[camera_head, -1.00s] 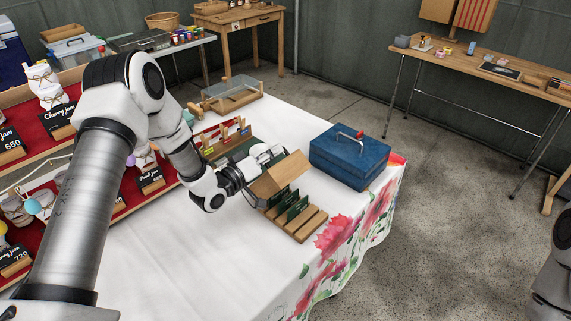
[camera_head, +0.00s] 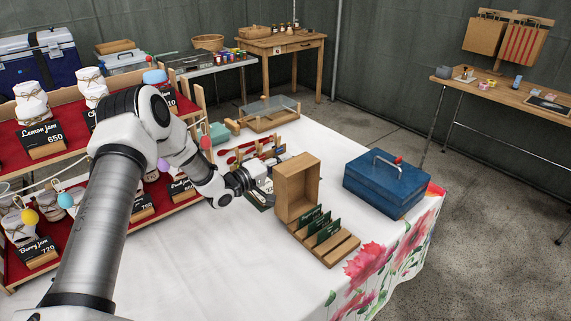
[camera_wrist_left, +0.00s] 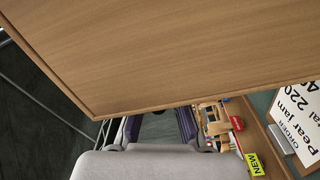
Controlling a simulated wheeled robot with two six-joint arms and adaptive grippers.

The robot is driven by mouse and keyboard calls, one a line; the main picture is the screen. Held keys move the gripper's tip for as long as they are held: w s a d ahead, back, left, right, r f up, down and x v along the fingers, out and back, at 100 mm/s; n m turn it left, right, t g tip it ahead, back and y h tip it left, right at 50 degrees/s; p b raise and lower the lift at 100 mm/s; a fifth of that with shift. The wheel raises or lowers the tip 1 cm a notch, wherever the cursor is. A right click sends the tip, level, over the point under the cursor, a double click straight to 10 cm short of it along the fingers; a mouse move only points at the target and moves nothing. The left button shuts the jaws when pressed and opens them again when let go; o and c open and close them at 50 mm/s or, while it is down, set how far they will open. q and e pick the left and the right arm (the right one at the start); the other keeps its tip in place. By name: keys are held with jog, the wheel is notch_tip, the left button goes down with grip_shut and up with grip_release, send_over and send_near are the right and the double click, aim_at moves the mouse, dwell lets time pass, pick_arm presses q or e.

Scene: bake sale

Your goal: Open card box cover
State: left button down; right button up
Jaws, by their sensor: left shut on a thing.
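The wooden card box (camera_head: 340,253) sits on the white tablecloth, with several dark green cards standing in its slots. Its cover (camera_head: 297,186) stands about upright at the back edge of the box, its hollow inside facing the head camera. In the left wrist view the cover (camera_wrist_left: 170,45) fills the upper part as a plain wooden panel. My left gripper (camera_head: 268,184) is at the cover's left side, shut on it; its fingertips are partly hidden. Its two dark fingers (camera_wrist_left: 158,126) show below the panel's edge in the wrist view. My right gripper is out of view.
A blue metal box (camera_head: 387,184) stands close to the right of the card box. A jam display (camera_head: 100,182) with price signs fills the left. A clear-topped case (camera_head: 268,112) stands behind. The tablecloth in front is clear.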

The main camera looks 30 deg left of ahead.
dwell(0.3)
pick_arm(q)
jog(key=c, duration=1.2)
grip_release()
jog(key=v, duration=1.2)
jog(key=shift+f, duration=0.15)
